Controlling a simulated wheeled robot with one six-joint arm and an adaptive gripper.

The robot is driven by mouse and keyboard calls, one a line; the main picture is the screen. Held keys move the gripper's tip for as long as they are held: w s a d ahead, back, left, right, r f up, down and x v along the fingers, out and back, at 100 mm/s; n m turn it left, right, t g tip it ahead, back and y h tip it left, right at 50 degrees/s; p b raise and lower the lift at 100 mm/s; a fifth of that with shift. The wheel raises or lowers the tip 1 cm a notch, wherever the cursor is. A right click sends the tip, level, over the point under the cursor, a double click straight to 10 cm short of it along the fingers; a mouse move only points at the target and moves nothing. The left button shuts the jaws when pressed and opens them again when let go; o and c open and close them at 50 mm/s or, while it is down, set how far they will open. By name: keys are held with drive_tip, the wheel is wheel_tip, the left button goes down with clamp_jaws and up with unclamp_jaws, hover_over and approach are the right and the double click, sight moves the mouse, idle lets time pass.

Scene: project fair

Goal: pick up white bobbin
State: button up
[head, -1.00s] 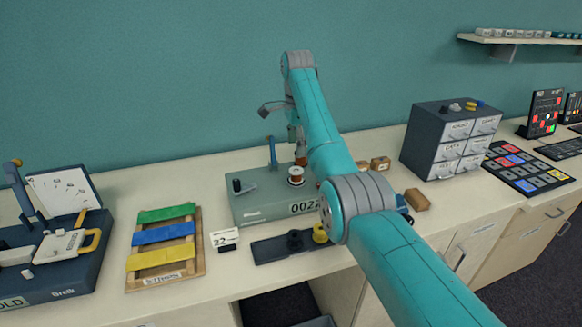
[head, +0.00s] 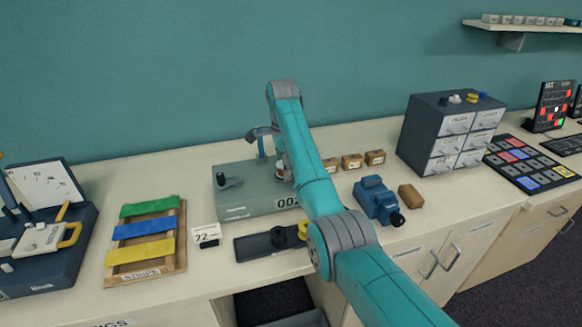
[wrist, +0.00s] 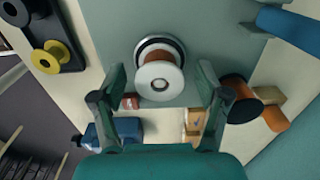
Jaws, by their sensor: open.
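The white bobbin (wrist: 160,80) stands on the grey-green winder box (wrist: 210,35), seen from above in the wrist view, with a round white flange and a dark ring around its base. In the head view the white bobbin (head: 283,178) shows only partly beside my arm. My gripper (wrist: 160,88) is open, with one finger to each side of the bobbin in the wrist view. I see no contact, and the height gap is hard to tell. In the head view my gripper is largely hidden by the arm and hard to make out.
A copper spool with a dark flange (wrist: 242,102) lies close by the right finger. A blue post (wrist: 288,28) stands at upper right. A dark strip (head: 255,246) holds black and yellow bobbins. A blue motor (head: 373,200) and small wooden blocks (head: 352,161) are right of the winder.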

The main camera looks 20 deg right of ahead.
drive_tip(key=shift+a+f, duration=0.1)
drive_tip(key=shift+f, duration=0.2)
drive_tip(key=c, duration=1)
drive_tip(key=shift+r, duration=0.1)
